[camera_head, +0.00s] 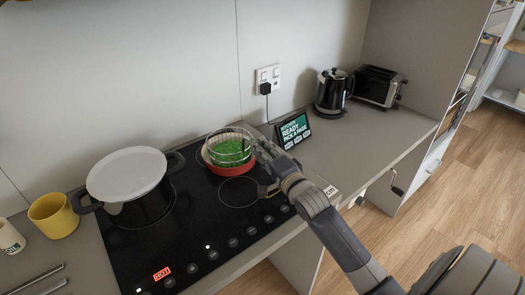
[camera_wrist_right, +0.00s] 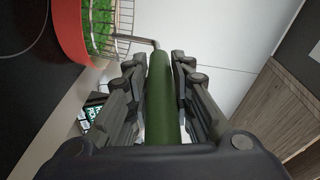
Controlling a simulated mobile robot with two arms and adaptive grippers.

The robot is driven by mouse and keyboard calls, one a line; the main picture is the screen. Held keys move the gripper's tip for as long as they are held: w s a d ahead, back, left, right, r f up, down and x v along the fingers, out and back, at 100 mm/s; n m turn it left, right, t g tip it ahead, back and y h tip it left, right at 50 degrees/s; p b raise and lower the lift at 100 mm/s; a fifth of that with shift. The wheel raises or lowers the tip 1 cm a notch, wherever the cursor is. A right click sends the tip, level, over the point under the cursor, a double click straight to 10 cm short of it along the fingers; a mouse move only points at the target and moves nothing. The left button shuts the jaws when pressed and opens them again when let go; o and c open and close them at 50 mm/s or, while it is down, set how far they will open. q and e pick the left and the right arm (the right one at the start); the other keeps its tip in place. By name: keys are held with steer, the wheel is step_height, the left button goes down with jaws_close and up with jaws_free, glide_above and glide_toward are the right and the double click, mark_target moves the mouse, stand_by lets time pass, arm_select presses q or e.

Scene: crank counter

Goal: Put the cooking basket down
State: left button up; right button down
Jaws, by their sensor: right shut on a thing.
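The cooking basket (camera_head: 231,147) is a round wire basket with green contents at the back right of the black cooktop. It sits in or just above a red round dish (camera_head: 209,161); I cannot tell if it touches the bottom. My right gripper (camera_head: 264,168) is to the right of the basket. In the right wrist view, its fingers (camera_wrist_right: 155,70) are shut on the basket's dark green handle (camera_wrist_right: 162,100). There the basket's wire side (camera_wrist_right: 122,28) and the dish's red rim (camera_wrist_right: 70,35) show at upper left. My left gripper is out of view.
A lidded pot (camera_head: 128,175) stands on the left of the cooktop (camera_head: 205,215), with a yellow mug (camera_head: 53,214) beside it. A small screen (camera_head: 293,130), a kettle (camera_head: 333,93) and a toaster (camera_head: 379,86) stand along the back right. The counter right of the cooktop (camera_head: 355,145) is mostly clear.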

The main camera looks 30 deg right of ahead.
steer(key=shift+s+f, duration=0.15)
steer(key=shift+f, duration=0.2)
steer(key=c, duration=1.4)
jaws_free()
steer(key=shift+f, duration=0.2)
steer(key=shift+r, duration=0.1)
steer(key=shift+s, duration=0.1)
steer(key=s+a+b, duration=0.1)
steer(key=s+b, duration=0.1)
steer(key=s, duration=0.9)
steer(key=shift+s+r, duration=0.15)
steer(key=shift+s, duration=0.25)
